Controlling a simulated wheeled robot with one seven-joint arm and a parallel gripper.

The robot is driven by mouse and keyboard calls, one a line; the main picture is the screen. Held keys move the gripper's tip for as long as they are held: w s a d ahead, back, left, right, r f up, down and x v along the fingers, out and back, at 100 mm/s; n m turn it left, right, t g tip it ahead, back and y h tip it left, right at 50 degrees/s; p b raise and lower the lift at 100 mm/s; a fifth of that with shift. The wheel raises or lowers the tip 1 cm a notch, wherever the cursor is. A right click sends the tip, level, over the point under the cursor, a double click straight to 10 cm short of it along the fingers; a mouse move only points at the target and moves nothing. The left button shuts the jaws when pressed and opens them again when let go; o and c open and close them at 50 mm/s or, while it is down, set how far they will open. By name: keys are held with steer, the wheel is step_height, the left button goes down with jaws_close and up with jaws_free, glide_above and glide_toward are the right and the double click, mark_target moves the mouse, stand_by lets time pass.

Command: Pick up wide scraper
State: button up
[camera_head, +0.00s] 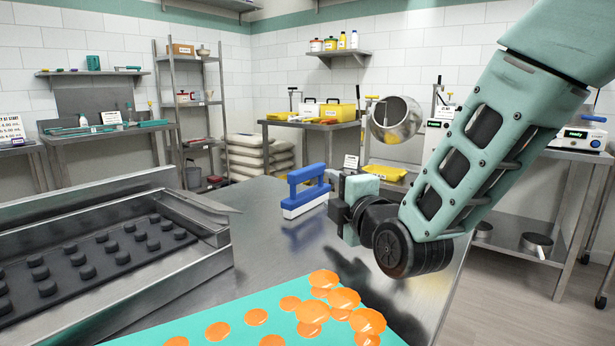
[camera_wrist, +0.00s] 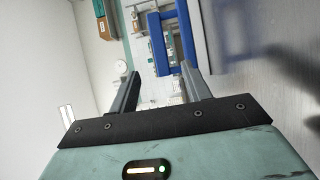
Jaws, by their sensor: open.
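The wide scraper (camera_head: 308,190), with a blue loop-shaped handle and a white lower edge, stands upright on the steel table (camera_head: 262,215). My gripper (camera_head: 336,188) is close to its right end, at about the height of the handle. In the wrist view the blue handle (camera_wrist: 158,45) is ahead of my open gripper (camera_wrist: 161,72), offset toward the right finger. The right fingertip overlaps the handle in that picture; I cannot tell whether they touch. The white edge is not clear there.
A steel trough with a dark mould tray (camera_head: 100,260) stands at the left. A teal mat (camera_head: 200,325) with several orange discs (camera_head: 312,312) lies at the front. Bare steel surrounds the scraper. A round steel drum (camera_head: 396,120) stands behind my arm.

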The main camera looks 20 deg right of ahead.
mark_target(310, 175)
steer(key=shift+w+r+p, duration=0.15)
steer(key=shift+r+p, duration=0.1)
steer(key=shift+p, duration=0.85)
steer(key=w, duration=0.6)
steer(key=shift+a+f, duration=0.3)
steer(key=shift+a, duration=0.05)
steer(key=shift+w+a+r, duration=0.1)
steer(key=shift+w+a, duration=0.05)
steer(key=shift+w, duration=1.5)
steer(key=shift+w+a+r, duration=0.1)
steer(key=shift+w+a, duration=0.05)
steer(key=shift+w, duration=1.45)
jaws_close()
